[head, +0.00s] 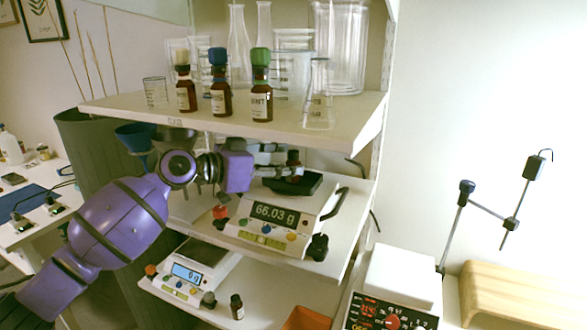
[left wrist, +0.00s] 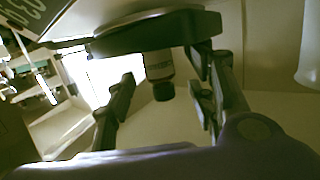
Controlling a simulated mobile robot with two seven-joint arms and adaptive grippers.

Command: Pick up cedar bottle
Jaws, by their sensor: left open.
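A small brown bottle with a dark cap (head: 293,157) stands on the black pan of the upper scale (head: 283,214), which reads 66.03 g. In the left wrist view the bottle (left wrist: 160,66) appears upside down with a pale label too blurred to read surely. The fingers partly hide the bottle in the head view. My right gripper is not in view.
Bottles with white (head: 185,90), blue (head: 220,92) and green (head: 260,90) tops stand on the shelf (head: 325,122) above my gripper, with clear glassware behind. A lower scale (head: 190,272) reads 0 g. Another dark bottle (head: 237,307) stands beside it.

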